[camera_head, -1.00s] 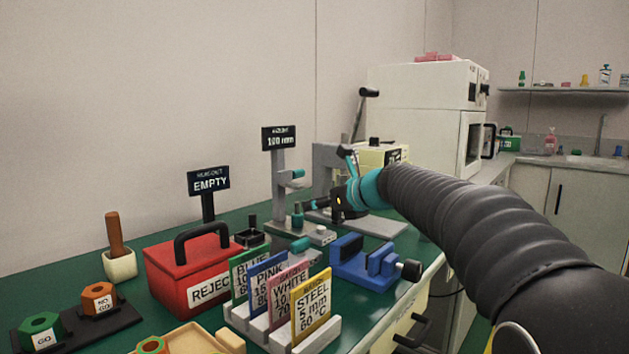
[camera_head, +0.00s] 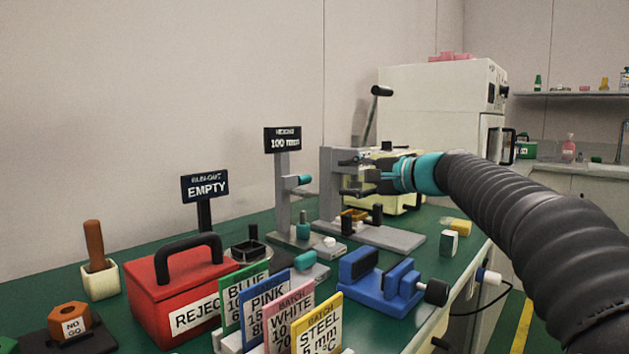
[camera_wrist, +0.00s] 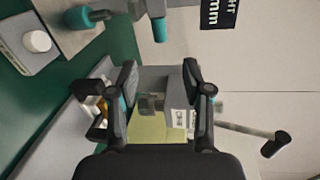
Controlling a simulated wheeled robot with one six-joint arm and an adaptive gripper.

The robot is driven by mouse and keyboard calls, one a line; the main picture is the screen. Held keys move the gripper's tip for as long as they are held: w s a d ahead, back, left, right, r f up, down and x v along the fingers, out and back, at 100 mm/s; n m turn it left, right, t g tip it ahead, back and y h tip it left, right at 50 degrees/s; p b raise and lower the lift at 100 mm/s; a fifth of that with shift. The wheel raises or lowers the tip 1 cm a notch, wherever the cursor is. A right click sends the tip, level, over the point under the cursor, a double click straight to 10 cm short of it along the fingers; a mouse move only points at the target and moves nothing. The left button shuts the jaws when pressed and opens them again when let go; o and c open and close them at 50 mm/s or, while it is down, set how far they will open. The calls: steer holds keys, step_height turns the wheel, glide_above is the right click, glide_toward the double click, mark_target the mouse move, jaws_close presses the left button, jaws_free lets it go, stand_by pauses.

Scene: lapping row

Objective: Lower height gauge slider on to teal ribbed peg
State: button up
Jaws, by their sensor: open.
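The height gauge (camera_head: 283,190) is a grey column on a grey base, with a black sign reading 100 mm on top. Its slider (camera_head: 299,184) is a grey arm with a teal end, partway up the column; it also shows in the wrist view (camera_wrist: 159,27). The teal peg (camera_head: 303,230) stands upright on the base below the slider, with a clear gap between them. It shows in the wrist view (camera_wrist: 78,18); its ribs are too small to make out. My gripper (camera_head: 352,176) is open and empty, to the right of the slider and apart from it.
A grey stand (camera_head: 333,195) with a flat plate is close behind my gripper. A blue vise (camera_head: 378,285), a red reject box (camera_head: 172,290) and upright batch cards (camera_head: 318,325) fill the front. Green bench shows right of the vise.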

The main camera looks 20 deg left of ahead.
mark_target(308, 180)
steer(key=shift+n, duration=0.5)
steer(key=p+x, duration=0.1)
steer(key=x, duration=1.2)
steer(key=shift+w+a+f+p, duration=0.1)
steer(key=shift+a+f+p, duration=0.05)
steer(key=shift+a+p, duration=0.2)
jaws_close()
